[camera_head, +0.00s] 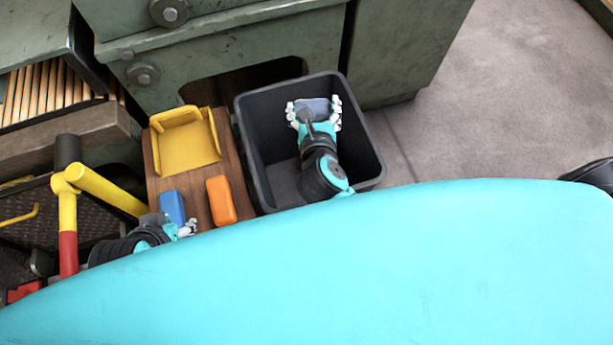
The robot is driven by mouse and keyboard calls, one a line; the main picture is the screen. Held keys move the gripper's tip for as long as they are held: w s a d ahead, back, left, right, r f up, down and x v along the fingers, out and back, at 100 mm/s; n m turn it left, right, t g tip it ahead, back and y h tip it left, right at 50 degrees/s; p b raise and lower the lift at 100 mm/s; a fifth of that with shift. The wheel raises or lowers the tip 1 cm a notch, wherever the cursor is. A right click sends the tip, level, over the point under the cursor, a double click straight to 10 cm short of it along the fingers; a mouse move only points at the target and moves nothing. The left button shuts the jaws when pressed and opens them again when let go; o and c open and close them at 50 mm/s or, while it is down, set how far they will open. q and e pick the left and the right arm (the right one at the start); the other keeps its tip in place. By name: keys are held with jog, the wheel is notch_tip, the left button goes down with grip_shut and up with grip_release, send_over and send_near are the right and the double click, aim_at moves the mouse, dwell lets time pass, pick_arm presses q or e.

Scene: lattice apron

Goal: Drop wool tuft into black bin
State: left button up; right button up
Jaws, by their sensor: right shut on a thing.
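The black bin (256,145) stands open beside the wooden board, in front of the green machine. My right gripper (314,110) is over the bin's opening, seen from above. It is shut on a small grey-blue piece, which I take to be the wool tuft (316,104). The piece shows between the pale fingers and within the bin's outline. I cannot tell how high it is above the bin floor. My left gripper (186,228) is low at the left, close to a blue block (172,207). My turquoise body hides part of it, and its jaws are unclear.
A yellow tray (188,146) and an orange block (221,201) sit on the wooden board (239,190). A yellow, red and black pipe frame (67,205) stands at the left. The green machine (240,50) blocks the back. Grey floor (500,110) is clear at the right.

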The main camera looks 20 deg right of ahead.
jog(key=shift+f+b, duration=0.65)
jog(key=shift+f, duration=0.05)
pick_arm(q)
jog(key=w+d+r+t+h+b, duration=0.1)
jog(key=w+d+r+t, duration=0.15)
jog(key=w, duration=0.25)
jog(key=w+d+r+t+h, duration=0.1)
jog(key=w+r+t, duration=0.2)
jog(key=w+t, duration=0.15)
pick_arm(e)
jog(key=shift+f, duration=0.6)
jog(key=shift+f+b, duration=0.6)
jog(key=shift+b, duration=0.3)
pick_arm(q)
jog(key=w+d+r+t+h+b, duration=0.1)
jog(key=w+d+r+t+h, duration=0.1)
jog(key=r+t, duration=0.5)
jog(key=shift+w+d+r+m+t, duration=0.35)
jog(key=shift+w+r, duration=0.35)
jog(key=shift+r, duration=2.15)
pick_arm(e)
jog(key=shift+f, duration=0.65)
jog(key=o, duration=0.9)
